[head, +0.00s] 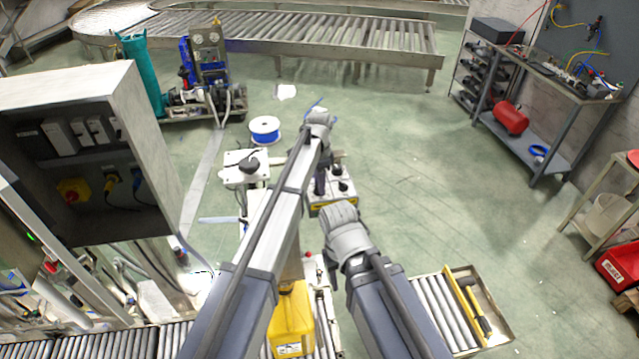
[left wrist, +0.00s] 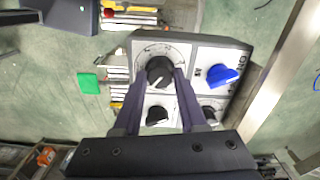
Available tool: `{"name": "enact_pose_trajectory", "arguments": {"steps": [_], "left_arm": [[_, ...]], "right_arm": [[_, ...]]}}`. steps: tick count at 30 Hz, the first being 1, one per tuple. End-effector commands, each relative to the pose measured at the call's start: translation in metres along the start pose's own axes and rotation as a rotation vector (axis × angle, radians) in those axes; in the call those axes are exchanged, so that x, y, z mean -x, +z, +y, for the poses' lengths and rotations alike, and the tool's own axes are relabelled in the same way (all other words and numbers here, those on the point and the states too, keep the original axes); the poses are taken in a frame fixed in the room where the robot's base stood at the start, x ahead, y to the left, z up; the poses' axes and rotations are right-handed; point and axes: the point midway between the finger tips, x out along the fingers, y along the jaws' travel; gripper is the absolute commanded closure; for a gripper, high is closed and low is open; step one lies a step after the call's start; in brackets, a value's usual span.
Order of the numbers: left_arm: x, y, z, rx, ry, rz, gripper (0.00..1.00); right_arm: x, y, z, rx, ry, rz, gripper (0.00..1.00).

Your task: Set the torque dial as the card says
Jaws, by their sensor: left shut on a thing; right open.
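The control box (head: 347,208) with several knobs stands in mid-floor in the head view. In the left wrist view its panel (left wrist: 208,60) faces me, with a black dial (left wrist: 160,70) inside a printed scale. My left gripper (left wrist: 160,82) is shut on this dial, one finger on each side. The scale's figures and the dial's setting are too small to read. A blue knob (left wrist: 222,75) and two more black knobs (left wrist: 157,115) share the panel. I cannot make out a card.
A white stand (head: 238,180) with a dark object and a blue spool (head: 264,130) are left of the box. An electrical cabinet (head: 120,85) fills the left side. A yellow container (head: 291,322) and rollers (head: 432,310) are near the front.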

Motion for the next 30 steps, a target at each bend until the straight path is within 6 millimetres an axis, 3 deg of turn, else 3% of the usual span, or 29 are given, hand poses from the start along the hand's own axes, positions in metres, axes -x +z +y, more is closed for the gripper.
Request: {"name": "enact_pose_trajectory", "arguments": {"steps": [6,7,15,24,30], "left_arm": [[0.000,0.000,0.000,-0.002,0.000,0.000,1.00],[0.000,0.000,0.000,-0.002,0.000,0.000,0.58],[0.000,0.000,0.000,0.000,0.000,0.000,0.29],[0.002,0.000,0.000,0.000,0.000,0.000,0.29],[0.013,0.000,0.000,0.000,0.000,0.000,0.29]], "right_arm": [[0.000,0.000,0.000,0.000,0.000,0.000,0.50],[0.000,0.000,0.000,0.000,0.000,0.000,0.50],[0.000,0.000,0.000,0.000,0.000,0.000,0.50],[0.002,0.000,0.000,0.000,0.000,0.000,0.50],[0.013,0.001,0.001,-0.003,0.000,0.000,0.50]]}}
